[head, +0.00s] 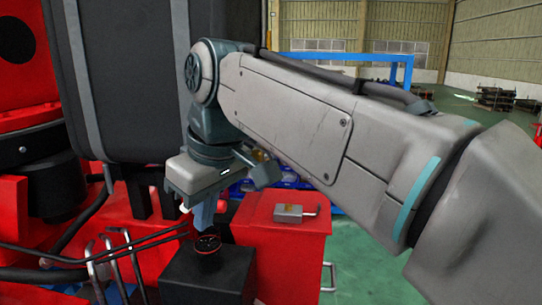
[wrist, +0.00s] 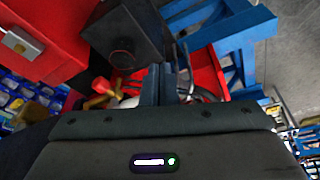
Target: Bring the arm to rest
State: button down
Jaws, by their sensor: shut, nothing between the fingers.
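My gripper (head: 203,216) hangs from the end of my grey arm, pointing down, in the lower left part of the head view. Its bluish fingers are together with nothing between them. The fingertips are close above or beside a round red-and-black part (head: 206,244) on top of a black box (head: 195,272); I cannot tell whether they touch it. In the wrist view the shut fingers (wrist: 158,85) show at the middle, beside the black box (wrist: 130,32). My arm reaches across the head view from the right and hides part of the background.
A red box (head: 260,235) with a padlock (head: 289,213) stands right of the black box. Dark hoses and metal hooks (head: 105,262) crowd the left. A large dark tank (head: 125,80) stands behind my gripper. A blue frame (head: 345,57) is farther back. Green floor (head: 350,265) is open at right.

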jog(key=s+d+f+m+h, duration=0.1)
jog(key=s+d+f+m, duration=0.2)
jog(key=d+f, duration=0.8)
jog(key=s+d+f+m+t+h, duration=0.1)
jog(key=s+d+f+m, duration=0.2)
jog(key=d+f+m, duration=0.5)
jog(key=d+f, duration=0.4)
jog(key=d, duration=0.1)
jog(key=shift+d+f+h, duration=0.3)
jog(key=shift+d+h, duration=0.1)
